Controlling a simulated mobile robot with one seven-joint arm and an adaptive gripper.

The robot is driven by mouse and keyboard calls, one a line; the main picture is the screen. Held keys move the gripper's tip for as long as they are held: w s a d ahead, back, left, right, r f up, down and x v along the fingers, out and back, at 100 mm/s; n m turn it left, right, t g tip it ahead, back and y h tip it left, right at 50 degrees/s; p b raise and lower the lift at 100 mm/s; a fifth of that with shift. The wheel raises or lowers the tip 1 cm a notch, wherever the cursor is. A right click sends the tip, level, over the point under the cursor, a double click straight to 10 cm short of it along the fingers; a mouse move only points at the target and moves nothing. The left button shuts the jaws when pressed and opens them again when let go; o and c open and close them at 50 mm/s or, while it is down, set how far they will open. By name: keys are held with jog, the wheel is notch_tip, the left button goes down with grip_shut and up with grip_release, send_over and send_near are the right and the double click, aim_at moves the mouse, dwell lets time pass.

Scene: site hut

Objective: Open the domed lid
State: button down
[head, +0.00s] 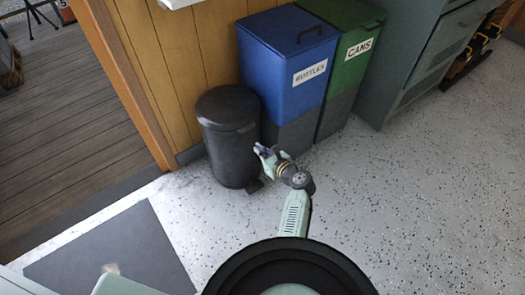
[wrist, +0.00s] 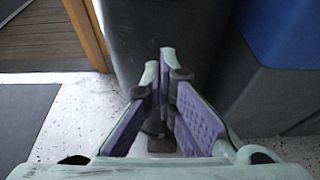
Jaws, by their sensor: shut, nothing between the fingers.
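A dark grey round pedal bin (head: 230,150) stands on the floor against the wooden wall. Its low domed lid (head: 226,103) looks closed. A small dark pedal (head: 254,186) sticks out at its foot. My gripper (head: 260,149) is at the right front side of the bin, below the lid; whether it touches the bin I cannot tell. In the wrist view, the bin's body (wrist: 133,40) fills the space behind my gripper (wrist: 160,65), whose purple-padded fingers are shut and empty. The lid is out of the wrist view.
A blue bin (head: 290,65) labelled bottles stands close to the right of the pedal bin, then a green cans bin (head: 345,60) and a grey-green cabinet (head: 425,60). An orange door frame (head: 130,90) is at the left. Speckled floor (head: 420,200) is clear at the right.

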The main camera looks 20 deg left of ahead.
jog(key=x, duration=0.6)
notch_tip(320, 180, up, 3)
jog(key=shift+d+p, duration=0.15)
jog(key=shift+p, duration=0.4)
jog(key=shift+r, duration=0.55)
jog(key=shift+r+p, duration=0.15)
jog(key=shift+p, duration=0.15)
